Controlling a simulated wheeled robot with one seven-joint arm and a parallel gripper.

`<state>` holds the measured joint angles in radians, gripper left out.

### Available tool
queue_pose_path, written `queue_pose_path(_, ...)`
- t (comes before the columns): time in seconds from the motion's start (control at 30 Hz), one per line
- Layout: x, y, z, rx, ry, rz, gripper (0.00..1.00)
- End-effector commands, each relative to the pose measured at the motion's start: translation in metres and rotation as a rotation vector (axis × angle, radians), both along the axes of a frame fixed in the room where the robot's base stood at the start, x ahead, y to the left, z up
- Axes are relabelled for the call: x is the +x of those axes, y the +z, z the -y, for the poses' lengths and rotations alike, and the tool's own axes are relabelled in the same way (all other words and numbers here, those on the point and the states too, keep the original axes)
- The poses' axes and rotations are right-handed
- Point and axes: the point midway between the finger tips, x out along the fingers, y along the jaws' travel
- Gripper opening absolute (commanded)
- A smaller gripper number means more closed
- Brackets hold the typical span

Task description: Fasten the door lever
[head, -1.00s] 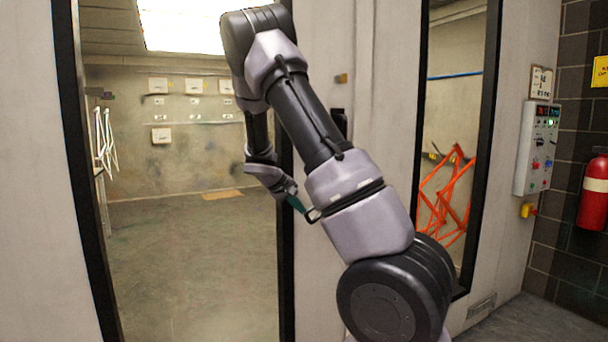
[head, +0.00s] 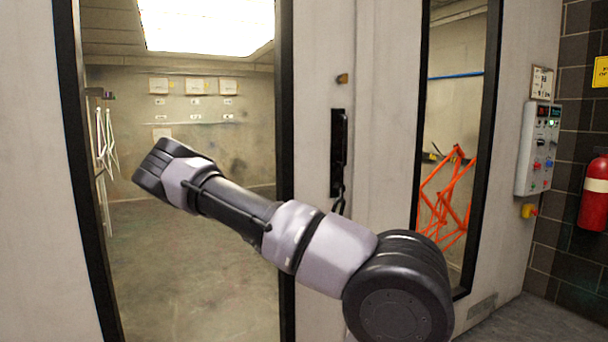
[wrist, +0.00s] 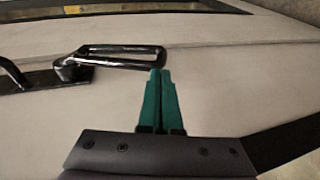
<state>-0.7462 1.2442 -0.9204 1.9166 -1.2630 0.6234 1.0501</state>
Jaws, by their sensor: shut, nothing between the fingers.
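The door lever is a black open loop on a round pivot; it shows large in the wrist view (wrist: 122,49). Its pivot sits at the end of a black plate (wrist: 40,80) on the pale door face. In the head view the plate (head: 338,140) is upright on the door, and the lever (head: 340,200) hangs below it, partly behind my arm. My gripper (wrist: 160,72) has teal fingers pressed together with nothing between them. Its tips are right beside the loop's free end; I cannot tell whether they touch. The gripper is hidden in the head view.
The door's tall black-framed window (head: 185,260) is left of the lever. A seam and a second window (head: 450,150) are to the right. Farther right are a control box (head: 537,148) and a red fire extinguisher (head: 594,195). The door face around the lever is clear.

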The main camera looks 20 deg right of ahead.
Motion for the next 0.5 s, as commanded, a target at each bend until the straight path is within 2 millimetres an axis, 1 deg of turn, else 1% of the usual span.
queue_pose_path(0.2, -0.0002, -0.0046, 0.0064, 0.000, -0.001, -0.001, 0.00)
queue_pose_path(0.5, -0.0010, -0.0054, 0.0096, 0.000, -0.005, -0.002, 0.00)
